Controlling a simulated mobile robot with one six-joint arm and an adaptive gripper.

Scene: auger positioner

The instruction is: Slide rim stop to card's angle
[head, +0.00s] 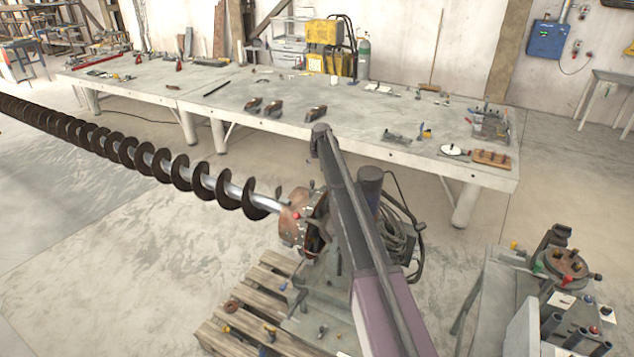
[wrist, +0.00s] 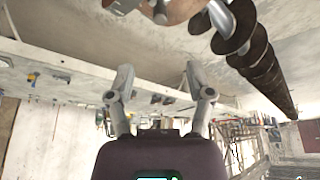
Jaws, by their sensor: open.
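In the head view the rust-brown positioner plate (head: 293,232) stands upright at the near end of the long auger (head: 200,180). A small red piece (head: 295,214) shows on it. Which piece is the rim stop, I cannot tell. A smaller round fixture (head: 566,263) with red and green knobs sits on the right-hand stand, with a white card (head: 562,301) close by; any marking is too small to read. In the wrist view my gripper (wrist: 158,68) is open and empty. The plate (wrist: 178,8) is at its upper edge, apart from the fingers.
A long grey workbench (head: 350,105) with scattered tools runs along the back. A wooden pallet (head: 250,315) lies beneath the positioner. Dark cables (head: 400,235) hang beside it. The auger blocks the space to the left. Open floor (head: 100,250) lies at the front left.

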